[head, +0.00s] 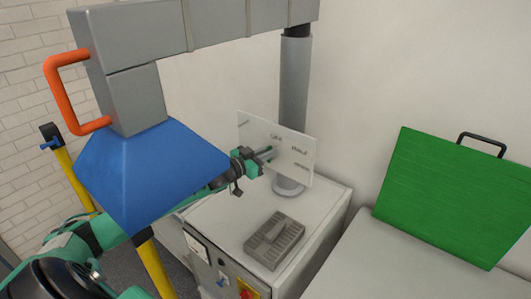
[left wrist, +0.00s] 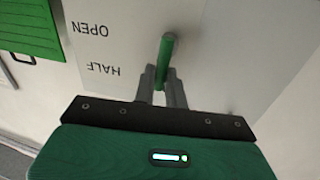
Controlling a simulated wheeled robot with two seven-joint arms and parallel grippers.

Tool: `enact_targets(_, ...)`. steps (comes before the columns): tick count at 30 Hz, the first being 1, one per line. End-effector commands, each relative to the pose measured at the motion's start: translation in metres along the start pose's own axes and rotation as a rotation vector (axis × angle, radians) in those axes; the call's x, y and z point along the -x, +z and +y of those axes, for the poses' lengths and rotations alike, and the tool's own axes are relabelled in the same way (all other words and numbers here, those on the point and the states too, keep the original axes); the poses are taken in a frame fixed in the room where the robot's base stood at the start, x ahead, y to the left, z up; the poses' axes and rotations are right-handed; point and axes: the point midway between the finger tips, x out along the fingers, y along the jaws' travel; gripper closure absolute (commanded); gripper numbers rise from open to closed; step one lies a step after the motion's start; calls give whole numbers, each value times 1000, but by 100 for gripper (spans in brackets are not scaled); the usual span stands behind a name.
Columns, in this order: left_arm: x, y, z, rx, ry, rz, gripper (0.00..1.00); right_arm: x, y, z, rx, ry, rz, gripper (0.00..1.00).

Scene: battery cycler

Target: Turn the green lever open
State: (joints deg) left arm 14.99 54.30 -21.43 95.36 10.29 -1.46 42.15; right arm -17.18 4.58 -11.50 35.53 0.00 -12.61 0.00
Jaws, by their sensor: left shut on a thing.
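The green lever (left wrist: 165,52) shows in the left wrist view as a short green rod in front of a pale label plate (left wrist: 215,45). My left gripper (left wrist: 161,84) is shut on the lever, with one grey finger on each side of it. The words OPEN and HALF appear upside down on the plate, to the left of the lever. In the head view my left gripper (head: 267,154) reaches the face of the upright label plate (head: 295,168). The lever is too small and covered to make out there. My right gripper is not in view.
The plate stands by a grey post (head: 293,85) on a white cabinet (head: 222,234). A grey slotted block (head: 262,255) lies on the cabinet top. A blue hood (head: 150,165) hangs over my left arm. A green panel (head: 455,195) with a black handle leans at the right.

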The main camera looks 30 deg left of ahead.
Motion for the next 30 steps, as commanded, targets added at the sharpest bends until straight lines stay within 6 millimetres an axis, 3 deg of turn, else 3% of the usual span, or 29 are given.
enact_targets(30,-5,8,27,-873,1,-173,100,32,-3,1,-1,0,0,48)
